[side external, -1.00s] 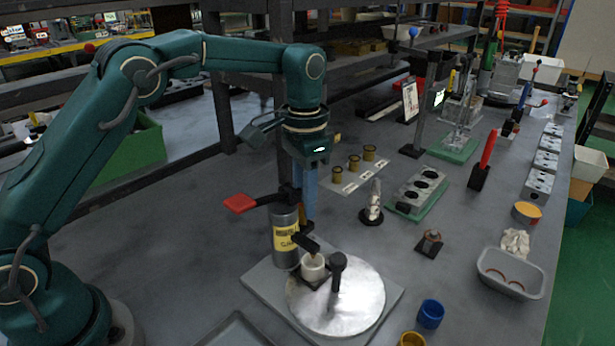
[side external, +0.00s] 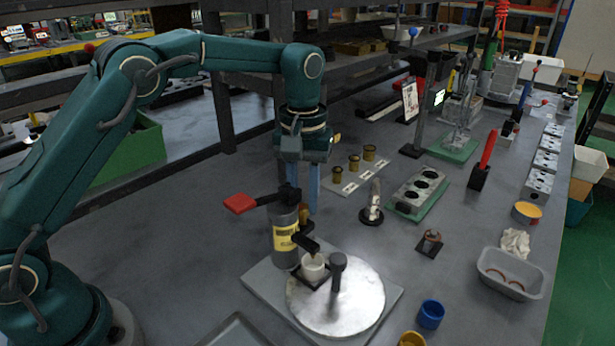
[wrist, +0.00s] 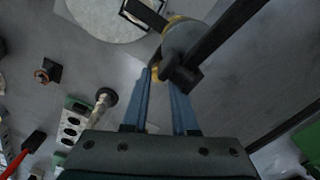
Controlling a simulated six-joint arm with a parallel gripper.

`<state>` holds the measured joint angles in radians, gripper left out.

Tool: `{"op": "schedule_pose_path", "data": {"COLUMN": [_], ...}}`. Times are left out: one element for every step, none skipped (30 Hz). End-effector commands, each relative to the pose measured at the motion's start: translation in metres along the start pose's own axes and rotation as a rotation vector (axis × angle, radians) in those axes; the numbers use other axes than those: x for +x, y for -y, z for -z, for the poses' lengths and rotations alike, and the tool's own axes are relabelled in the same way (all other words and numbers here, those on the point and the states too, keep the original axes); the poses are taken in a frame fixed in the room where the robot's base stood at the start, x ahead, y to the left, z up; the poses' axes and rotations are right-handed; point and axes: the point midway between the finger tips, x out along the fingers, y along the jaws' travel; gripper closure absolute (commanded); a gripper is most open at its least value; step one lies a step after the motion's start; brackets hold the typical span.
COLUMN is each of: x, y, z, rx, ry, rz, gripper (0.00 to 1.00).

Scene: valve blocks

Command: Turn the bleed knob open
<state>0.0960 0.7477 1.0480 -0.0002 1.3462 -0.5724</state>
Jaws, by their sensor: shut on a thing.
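A grey cylindrical valve body (side external: 284,217) with a yellow label (side external: 283,238) stands upright at the back left of a base plate. A black lever with a red grip (side external: 240,203) points left from its top. The yellow bleed knob (side external: 304,214) is on the body's far side, mostly hidden; a bit of yellow (wrist: 154,72) shows between the fingertips in the wrist view. My gripper (side external: 306,208) points down behind the body, its blue fingers shut on the knob. It also shows in the wrist view (wrist: 160,78).
A black spout (side external: 305,243) overhangs a white cup (side external: 313,267). A short black post (side external: 337,272) stands on the pale round plate (side external: 350,305). Right of the gripper are a strip with brass cups (side external: 354,163) and a small pale figure-like piece (side external: 375,195).

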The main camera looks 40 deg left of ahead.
Motion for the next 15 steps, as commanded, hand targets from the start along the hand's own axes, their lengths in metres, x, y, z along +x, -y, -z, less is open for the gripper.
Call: {"op": "schedule_pose_path", "data": {"x": [-0.0008, -0.0009, -0.0009, -0.0009, -0.0009, -0.0009, -0.0009, -0.0009, -0.0009, -0.001, -0.001, -0.001, -0.001, -0.001, -0.001], "y": [0.0001, 0.0002, 0.0003, 0.0004, 0.0005, 0.0006, 0.0007, 0.0007, 0.0008, 0.0009, 0.0009, 0.001, 0.001, 0.0011, 0.0011], "z": [0.0001, 0.0002, 0.0001, 0.0001, 0.0001, 0.0001, 0.0001, 0.0001, 0.0001, 0.0, 0.0, 0.0, 0.0, 0.0, 0.0], "rx": [-0.039, -0.062, -0.092, -0.114, -0.134, -0.159, -0.177, -0.193, -0.214, -0.228, -0.241, -0.257, -0.267, -0.276, -0.287], "ry": [-0.001, -0.001, -0.001, -0.001, -0.001, -0.001, -0.001, -0.001, -0.001, -0.001, -0.001, -0.001, -0.002, -0.002, -0.002], "rz": [-0.001, -0.001, -0.001, -0.001, -0.001, -0.001, -0.001, -0.001, -0.001, -0.001, -0.001, -0.001, -0.001, -0.001, -0.001], "gripper": [1.0, 1.0, 1.0, 1.0, 1.0, 1.0, 1.0, 1.0, 1.0, 1.0, 1.0, 1.0, 1.0, 1.0, 1.0]}}
